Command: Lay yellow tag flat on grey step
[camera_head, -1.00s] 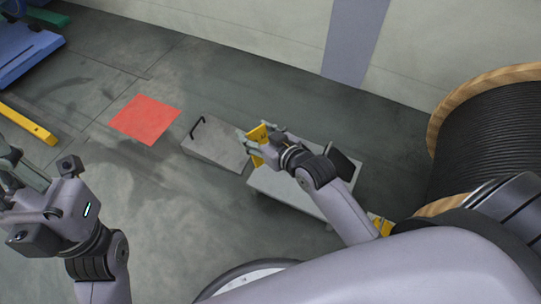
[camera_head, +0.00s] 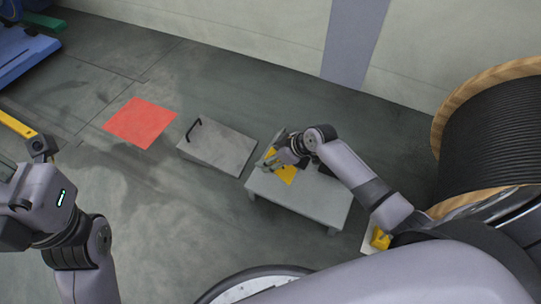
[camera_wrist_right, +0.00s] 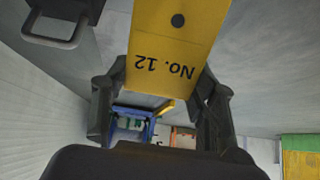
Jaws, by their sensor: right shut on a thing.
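The yellow tag (camera_head: 285,173), marked "No. 12" and with a dark round spot, is gripped in my right gripper (camera_head: 278,159). It looks nearly flat over the back left part of the grey step (camera_head: 310,203), a low table-like piece with legs. I cannot tell whether the tag touches the step top. The right wrist view shows the tag (camera_wrist_right: 172,45) between both fingers of the right gripper (camera_wrist_right: 163,82), its lettering upside down. My left gripper (camera_head: 12,190) is at the left edge, its fingers mostly cut off.
A grey sloped block (camera_head: 220,150) with a black handle lies left of the step. A red square (camera_head: 140,122) is on the floor further left. A large cable reel (camera_head: 490,140) stands at the right. A small yellow thing (camera_head: 381,239) is right of the step. Floor in front is clear.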

